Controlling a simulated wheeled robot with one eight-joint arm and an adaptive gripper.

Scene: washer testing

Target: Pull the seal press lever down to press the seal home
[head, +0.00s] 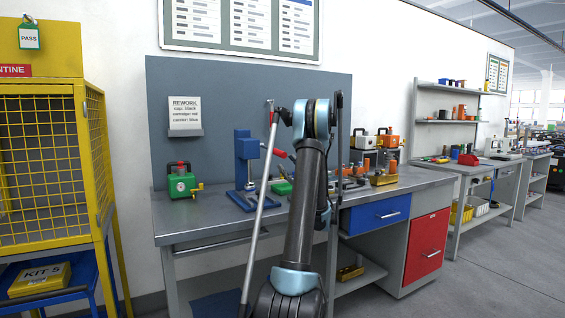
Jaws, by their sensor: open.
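The blue seal press (246,165) stands on the left half of the grey workbench, with its base on the top. A lever with a red grip (280,152) shows to the right of its head, sloping down to the right. The lever's far end is near or behind my arm, so I cannot tell where it ends. My arm rises in the middle of the view and bends at a high joint. My gripper cannot be made out; the arm probably hides it. The seal itself cannot be made out.
A green device (182,183) sits left of the press, and a small green block (281,188) right of it. A grey workbench (215,221) bears several more devices at the right. A yellow cage (50,150) stands at left. Floor shows at lower right.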

